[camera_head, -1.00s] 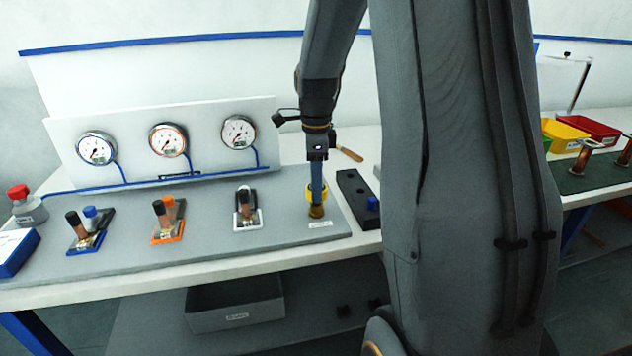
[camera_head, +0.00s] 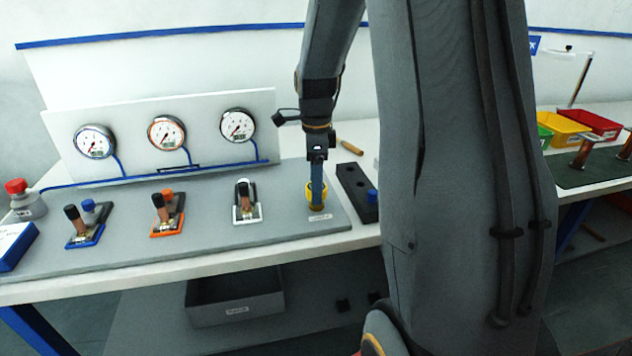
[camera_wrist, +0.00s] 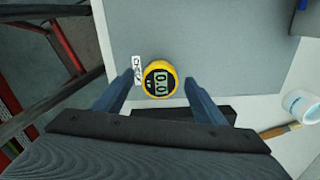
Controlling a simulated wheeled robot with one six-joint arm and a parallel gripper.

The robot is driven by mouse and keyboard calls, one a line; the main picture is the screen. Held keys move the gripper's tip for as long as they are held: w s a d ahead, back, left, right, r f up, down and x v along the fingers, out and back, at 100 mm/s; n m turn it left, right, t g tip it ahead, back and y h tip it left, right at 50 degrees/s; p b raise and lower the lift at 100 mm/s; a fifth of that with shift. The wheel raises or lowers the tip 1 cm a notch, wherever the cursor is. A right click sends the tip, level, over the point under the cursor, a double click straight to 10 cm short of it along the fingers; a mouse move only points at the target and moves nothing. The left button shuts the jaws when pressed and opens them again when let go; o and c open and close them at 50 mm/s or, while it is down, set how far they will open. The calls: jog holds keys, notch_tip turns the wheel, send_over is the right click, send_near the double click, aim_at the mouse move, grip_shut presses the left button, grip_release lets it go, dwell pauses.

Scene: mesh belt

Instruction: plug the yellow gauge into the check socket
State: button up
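The yellow gauge (camera_head: 316,194) stands upright at the right end of the grey board (camera_head: 285,225), just behind a small white label (camera_head: 320,217). In the wrist view the gauge (camera_wrist: 160,79) faces me and its display reads about 0.0. The label (camera_wrist: 137,70) beside it appears to say CHECK. The check socket is mostly hidden under the gauge; a little brass shows below it in the head view. My gripper (camera_wrist: 159,77) is directly above, its blue fingers on either side of the gauge with a visible gap at each side. The gripper (camera_head: 317,184) points straight down in the head view.
A black block (camera_head: 352,182) with a blue knob stands close right of the gauge. Blue, orange and white valve stations (camera_head: 246,214) line the board to the left. Dial gauges (camera_head: 238,125) hang on the panel behind. A wooden-handled tool (camera_wrist: 279,131) and white cup (camera_wrist: 301,104) lie beyond the board.

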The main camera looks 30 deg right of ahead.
notch_tip(320, 180, up, 7)
jog(key=shift+f+b, duration=0.15)
jog(key=shift+b, duration=0.65)
jog(key=shift+r, duration=0.6)
jog(key=shift+a+f, duration=0.1)
